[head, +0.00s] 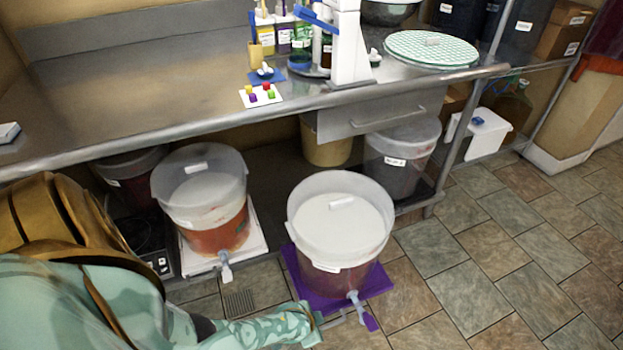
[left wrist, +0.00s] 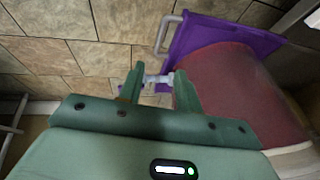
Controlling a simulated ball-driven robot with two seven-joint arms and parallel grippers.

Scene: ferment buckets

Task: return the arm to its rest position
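My left arm comes in from the left in the head view. Its green gripper (head: 336,319) is low, just in front of the spigot (head: 353,298) of the front bucket (head: 340,225). In the left wrist view, the gripper's two fingers (left wrist: 160,80) stand apart, with the pale spigot (left wrist: 154,79) showing between or just beyond their tips; I cannot tell whether they touch it. The bucket, with reddish contents (left wrist: 235,95), stands upright on a purple base (head: 376,282). My right gripper is not in view.
A second bucket (head: 200,190) with a spigot stands on a white base (head: 258,240) at left, near my arm. The steel table (head: 190,85) overhangs the back, holding bottles and a green round mat (head: 432,48). Tiled floor (head: 480,275) at right is clear.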

